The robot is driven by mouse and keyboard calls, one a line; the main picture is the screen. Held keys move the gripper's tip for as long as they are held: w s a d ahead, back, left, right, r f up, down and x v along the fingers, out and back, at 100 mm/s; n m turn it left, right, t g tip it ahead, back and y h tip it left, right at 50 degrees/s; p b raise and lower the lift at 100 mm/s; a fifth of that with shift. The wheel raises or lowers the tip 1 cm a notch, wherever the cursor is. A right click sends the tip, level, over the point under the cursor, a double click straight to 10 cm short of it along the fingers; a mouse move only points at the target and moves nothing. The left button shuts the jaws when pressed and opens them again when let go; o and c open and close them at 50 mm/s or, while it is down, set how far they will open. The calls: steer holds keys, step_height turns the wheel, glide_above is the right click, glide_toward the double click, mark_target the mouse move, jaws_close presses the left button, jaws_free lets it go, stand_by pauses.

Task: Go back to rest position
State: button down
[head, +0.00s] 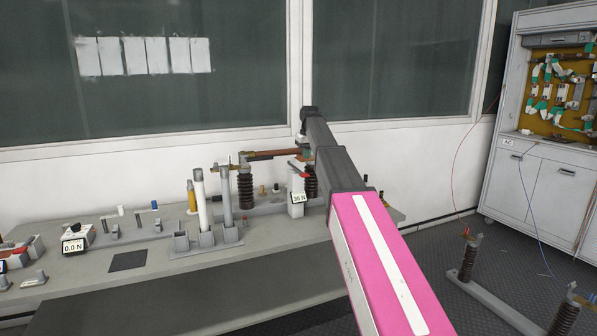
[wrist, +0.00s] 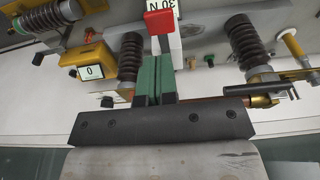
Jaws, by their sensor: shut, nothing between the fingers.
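My gripper (wrist: 156,65) shows in the wrist view with its two green fingers pressed together and nothing between them. The fingertips lie just below a red lever (wrist: 160,22) in that picture; I cannot tell whether they touch it. In the head view my pink and grey arm reaches over the bench (head: 270,262) towards the back. There the gripper is mostly hidden by the arm, with a bit of green showing near the copper-coloured bar (head: 270,155). The red lever (head: 298,168) tops a white gauge (head: 297,198) reading about 30 N.
Ribbed dark insulators (head: 245,188) stand close to the gripper. A white tube (head: 200,198) and a grey tube (head: 226,198) stand upright to the left. A yellow box (wrist: 98,58) reading 0 is nearby. A window wall rises behind; a cabinet (head: 545,185) stands at right.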

steer(key=s+d+f+m+g, duration=0.1)
steer(key=s+d+f, duration=0.1)
steer(key=s+f, duration=1.35)
steer(key=s+d+f+m, duration=0.1)
steer(key=s+d+f, duration=0.2)
steer(key=s+f, duration=1.2)
steer(key=s+d+f+m+g, duration=0.1)
steer(key=s+f, duration=1)
steer(key=s, duration=0.1)
steer(key=shift+f+m+h, duration=0.3)
steer(key=shift+f, duration=0.05)
steer(key=shift+w, duration=0.1)
